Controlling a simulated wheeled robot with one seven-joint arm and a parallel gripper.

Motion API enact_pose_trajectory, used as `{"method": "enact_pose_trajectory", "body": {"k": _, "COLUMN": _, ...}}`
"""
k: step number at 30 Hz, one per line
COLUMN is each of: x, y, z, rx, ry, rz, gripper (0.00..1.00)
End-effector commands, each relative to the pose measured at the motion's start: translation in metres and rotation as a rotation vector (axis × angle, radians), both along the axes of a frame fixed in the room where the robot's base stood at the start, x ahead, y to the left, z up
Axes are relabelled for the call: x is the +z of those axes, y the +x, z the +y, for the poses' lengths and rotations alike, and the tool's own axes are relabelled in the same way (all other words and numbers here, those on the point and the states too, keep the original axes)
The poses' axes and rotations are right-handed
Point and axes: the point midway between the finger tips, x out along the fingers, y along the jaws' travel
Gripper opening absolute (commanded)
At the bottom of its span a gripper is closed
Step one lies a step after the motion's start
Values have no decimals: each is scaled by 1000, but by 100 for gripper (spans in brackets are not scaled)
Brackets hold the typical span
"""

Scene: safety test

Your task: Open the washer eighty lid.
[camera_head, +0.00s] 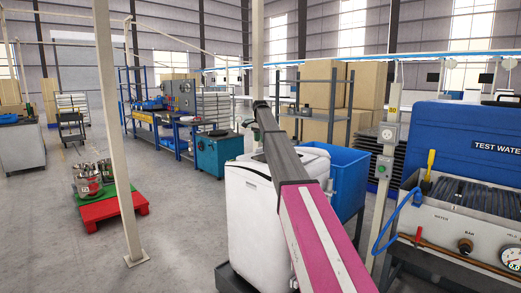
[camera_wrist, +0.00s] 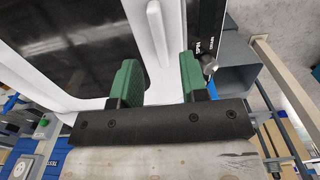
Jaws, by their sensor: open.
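The washer (camera_head: 250,215) is a white top-loading machine in the middle of the head view. My arm passes in front of it and hides part of its top and right side. In the wrist view its lid has a dark window (camera_wrist: 65,40) in a white frame, and the lid looks closed. A raised white bar (camera_wrist: 158,35), which looks like the lid handle, lies ahead of and between the two green fingers of my gripper (camera_wrist: 160,68). My gripper is open. I cannot tell whether a finger touches the washer. A dark control panel with a silver knob (camera_wrist: 209,66) is beside the right finger.
A blue bin (camera_head: 350,180) stands right behind the washer. A test bench (camera_head: 450,225) with pipes and gauges fills the right side. A beige post (camera_head: 118,130) and a red and green pallet (camera_head: 112,208) stand left. The floor between post and washer is clear.

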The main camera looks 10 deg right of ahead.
Motion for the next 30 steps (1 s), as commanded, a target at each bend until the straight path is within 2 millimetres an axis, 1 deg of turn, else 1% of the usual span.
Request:
{"method": "enact_pose_trajectory", "body": {"k": 1, "x": -11, "y": -1, "z": 0, "rx": 0, "ry": 0, "rz": 2, "gripper": 40}}
{"method": "enact_pose_trajectory", "body": {"k": 3, "x": -23, "y": -1, "z": 0, "rx": 0, "ry": 0, "rz": 1, "gripper": 40}}
{"method": "enact_pose_trajectory", "body": {"k": 6, "x": -39, "y": -1, "z": 0, "rx": 0, "ry": 0, "rz": 1, "gripper": 40}}
{"method": "enact_pose_trajectory", "body": {"k": 9, "x": -49, "y": -1, "z": 0, "rx": 0, "ry": -1, "rz": 1, "gripper": 40}}
{"method": "enact_pose_trajectory", "body": {"k": 13, "x": -54, "y": 0, "z": 0, "rx": 0, "ry": 0, "rz": 0, "gripper": 40}}
{"method": "enact_pose_trajectory", "body": {"k": 19, "x": -55, "y": 0, "z": 0, "rx": 0, "ry": 1, "rz": -1, "gripper": 40}}
{"method": "enact_pose_trajectory", "body": {"k": 20, "x": -55, "y": 0, "z": 0, "rx": 0, "ry": 1, "rz": -1, "gripper": 34}}
{"method": "enact_pose_trajectory", "body": {"k": 21, "x": -55, "y": 0, "z": 0, "rx": 0, "ry": 0, "rz": 0, "gripper": 21}}
{"method": "enact_pose_trajectory", "body": {"k": 23, "x": -55, "y": 0, "z": 0, "rx": 0, "ry": 0, "rz": 0, "gripper": 1}}
{"method": "enact_pose_trajectory", "body": {"k": 24, "x": -55, "y": 0, "z": 0, "rx": 0, "ry": 0, "rz": 0, "gripper": 0}}
{"method": "enact_pose_trajectory", "body": {"k": 30, "x": -53, "y": 0, "z": 0, "rx": 0, "ry": 3, "rz": -4, "gripper": 0}}
